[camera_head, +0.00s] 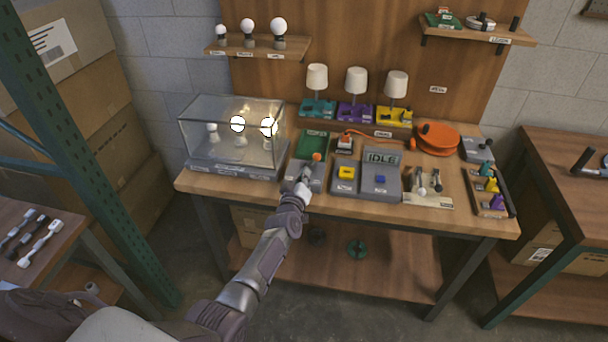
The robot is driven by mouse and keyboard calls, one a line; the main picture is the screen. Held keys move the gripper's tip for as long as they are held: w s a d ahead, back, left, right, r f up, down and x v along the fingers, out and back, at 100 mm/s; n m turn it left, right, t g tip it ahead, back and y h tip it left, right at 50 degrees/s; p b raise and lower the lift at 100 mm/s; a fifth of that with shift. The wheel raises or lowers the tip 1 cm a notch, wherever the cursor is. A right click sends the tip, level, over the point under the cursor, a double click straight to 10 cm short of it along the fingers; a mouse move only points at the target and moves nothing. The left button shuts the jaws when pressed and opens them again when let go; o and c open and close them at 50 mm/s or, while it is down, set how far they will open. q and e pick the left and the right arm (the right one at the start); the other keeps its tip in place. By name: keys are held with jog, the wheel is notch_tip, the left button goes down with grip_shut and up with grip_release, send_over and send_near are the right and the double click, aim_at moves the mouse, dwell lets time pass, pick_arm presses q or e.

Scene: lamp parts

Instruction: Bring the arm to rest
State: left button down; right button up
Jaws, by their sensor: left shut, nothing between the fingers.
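My left arm reaches up from the bottom of the head view to the front edge of the workbench (425,222). My left gripper (305,178) is shut and empty. It is over or against a small grey box (318,180) with an orange knob (317,157); I cannot tell whether they touch. The gripper and wrist hide part of that box. My right gripper is not in view.
A glass case (225,140) with bulbs stands left of the gripper. A grey panel (383,158) reading "IDLE", with yellow and blue buttons, is to the right. Three lamps (355,83), an orange cord reel (437,138) and a parts tray (488,205) stand farther off. A green post (95,150) rises at left.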

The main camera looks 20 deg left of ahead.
pick_arm(q)
jog(key=s+d+f+m+g+h+b, duration=0.1)
jog(key=s+d+f+m+g, duration=0.1)
jog(key=s+f, duration=0.7)
jog(key=s+d+f+m+g+h+b, duration=0.1)
jog(key=s+f+m+g, duration=0.15)
jog(key=s+f, duration=0.65)
jog(key=s+d+f+m+g+h+b, duration=0.1)
jog(key=s+d+f+m+g+b, duration=0.2)
jog(key=f, duration=1.1)
jog(key=s+f+m+g, duration=0.1)
jog(key=s+f, duration=0.5)
jog(key=s, duration=0.8)
jog(key=s+f+m+g+b, duration=0.1)
jog(key=s+f+g, duration=0.3)
jog(key=s, duration=0.9)
jog(key=s+f+m+g, duration=0.3)
jog(key=s+f, duration=0.5)
jog(key=s, duration=0.6)
jog(key=shift+s+b, duration=0.35)
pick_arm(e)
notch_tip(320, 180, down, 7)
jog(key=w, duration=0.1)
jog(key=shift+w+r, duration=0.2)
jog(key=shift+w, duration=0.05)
pick_arm(q)
jog(key=shift+a+g, duration=0.15)
jog(key=shift+g, duration=0.1)
